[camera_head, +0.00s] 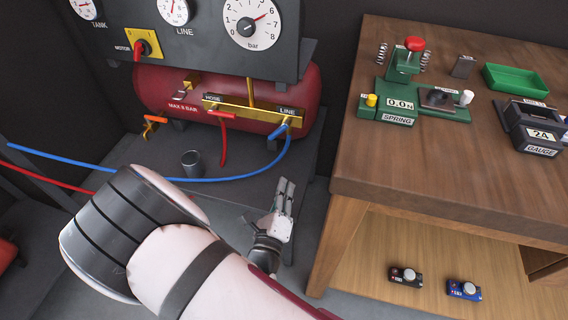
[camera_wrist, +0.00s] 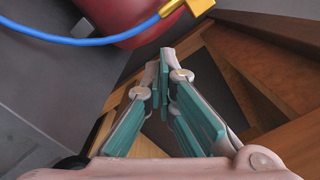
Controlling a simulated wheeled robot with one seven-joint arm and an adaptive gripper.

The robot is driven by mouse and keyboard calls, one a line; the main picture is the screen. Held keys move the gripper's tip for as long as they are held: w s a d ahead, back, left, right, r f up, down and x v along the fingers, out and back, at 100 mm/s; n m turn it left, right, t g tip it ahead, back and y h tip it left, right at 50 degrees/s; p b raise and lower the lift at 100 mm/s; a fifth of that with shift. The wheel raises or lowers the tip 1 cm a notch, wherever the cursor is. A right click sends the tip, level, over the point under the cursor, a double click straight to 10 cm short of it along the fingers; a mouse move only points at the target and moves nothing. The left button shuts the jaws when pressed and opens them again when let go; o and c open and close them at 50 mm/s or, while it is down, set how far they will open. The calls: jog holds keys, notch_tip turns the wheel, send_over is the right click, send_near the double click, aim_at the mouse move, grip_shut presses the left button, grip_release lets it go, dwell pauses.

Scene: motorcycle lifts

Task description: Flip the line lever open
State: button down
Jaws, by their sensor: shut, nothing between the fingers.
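The line lever (camera_head: 279,131) is blue and sits at the right end of the brass manifold (camera_head: 250,114), under the LINE label, on the red air tank (camera_head: 155,85). It points down to the left, and a blue hose runs down from the same fitting. My gripper (camera_head: 287,184) is below and in front of the lever, apart from it, with its fingers pointing up. In the wrist view my gripper (camera_wrist: 166,52) is shut and empty. The red tank (camera_wrist: 130,20) and a brass fitting (camera_wrist: 198,5) with the blue hose (camera_wrist: 90,38) show above the fingertips. The blue lever is not clearly seen there.
The wooden workbench (camera_head: 345,170) stands close to the right of my gripper, with a spring tester (camera_head: 400,103) on top. A red lever (camera_head: 221,115) is at the HOSE outlet. A grey cup (camera_head: 192,163) stands on the platform, near the blue hose (camera_head: 230,179).

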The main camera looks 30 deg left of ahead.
aim_at(278, 131)
jog(key=w+a+r+b, duration=0.1)
jog(key=w+a+r, duration=0.1)
jog(key=w+a, duration=0.4)
jog(key=shift+w+r, duration=0.4)
jog(key=shift+w, duration=1.25)
jog(key=shift+s+a+m+b, duration=0.15)
jog(key=shift+a+m+b, duration=0.25)
jog(key=shift+m, duration=0.6)
jog(key=a+r+m, duration=0.1)
jog(key=m, duration=0.1)
jog(key=a+m+b, duration=0.1)
jog(key=m, duration=0.2)
jog(key=s+a+r+m+b, duration=0.1)
jog(key=a+m, duration=0.1)
jog(key=shift+r+m+h, duration=0.3)
jog(key=shift+m, duration=0.1)
jog(key=shift+r, duration=0.1)
